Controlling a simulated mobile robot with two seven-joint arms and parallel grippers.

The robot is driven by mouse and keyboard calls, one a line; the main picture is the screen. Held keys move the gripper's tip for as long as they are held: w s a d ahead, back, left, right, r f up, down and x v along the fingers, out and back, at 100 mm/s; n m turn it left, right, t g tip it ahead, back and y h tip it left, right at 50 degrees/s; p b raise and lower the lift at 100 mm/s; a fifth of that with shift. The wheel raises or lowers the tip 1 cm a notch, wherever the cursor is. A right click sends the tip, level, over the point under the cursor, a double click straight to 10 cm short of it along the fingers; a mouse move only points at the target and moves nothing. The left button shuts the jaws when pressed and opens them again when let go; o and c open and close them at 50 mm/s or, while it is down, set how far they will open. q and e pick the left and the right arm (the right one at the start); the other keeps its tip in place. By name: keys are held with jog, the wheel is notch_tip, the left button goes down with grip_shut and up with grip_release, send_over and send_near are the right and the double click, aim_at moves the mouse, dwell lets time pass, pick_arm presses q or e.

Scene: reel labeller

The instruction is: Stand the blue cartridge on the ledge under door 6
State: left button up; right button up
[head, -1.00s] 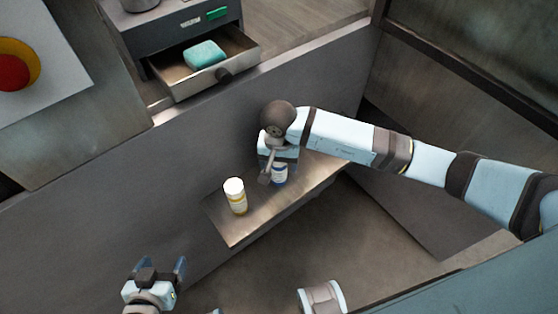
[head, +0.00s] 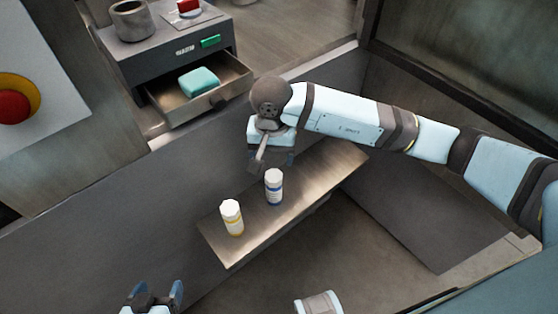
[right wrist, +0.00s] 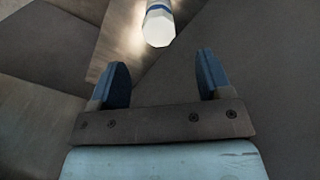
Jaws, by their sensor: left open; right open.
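The blue cartridge (head: 274,188), white with a blue band, stands upright on the metal ledge (head: 325,172). In the right wrist view its white top (right wrist: 158,28) shows just beyond the fingertips, apart from them. My right gripper (head: 276,158) is open and empty, a little behind and above the cartridge. It also shows in the right wrist view (right wrist: 162,75), with a clear gap between its fingers. My left gripper (head: 155,292) is open and empty at the bottom left of the head view, partly cut off. No door number can be read.
A white cartridge with a yellow band (head: 232,218) stands on the ledge left of the blue one. Above the grey wall, an open drawer (head: 232,88) holds a teal block (head: 199,82). A red button (head: 14,106) is at far left. The ledge's right part is clear.

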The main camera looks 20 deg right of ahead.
jog(key=s+a+r+m+g+y, duration=0.2)
jog(key=s+a+m+g+y, duration=0.35)
jog(key=s+a+y, duration=0.7)
jog(key=a+r+m+t+y, duration=0.35)
jog(key=r+m+y, duration=0.3)
jog(key=m, duration=0.45)
jog(key=w+d+f+m+t+h, duration=0.25)
jog(key=d+m+t, duration=0.25)
jog(key=m+t, duration=0.65)
jog(key=w+d+f+m+t+h, duration=0.25)
jog(key=d+m+t, duration=0.35)
jog(key=m, duration=1)
jog(key=s+d+f+m+g+h, duration=0.2)
jog(key=s+d+f+m+h, duration=0.2)
jog(key=f+m, duration=0.5)
jog(key=s+d+f+m+g+h, duration=0.2)
jog(key=s+d+f+m+h, duration=0.3)
jog(key=f+m, duration=0.4)
jog(key=shift+s+d+f+m+h, duration=0.2)
jog(key=shift+m+h, duration=0.6)
jog(key=shift+m, duration=0.3)
jog(key=shift+g, duration=0.25)
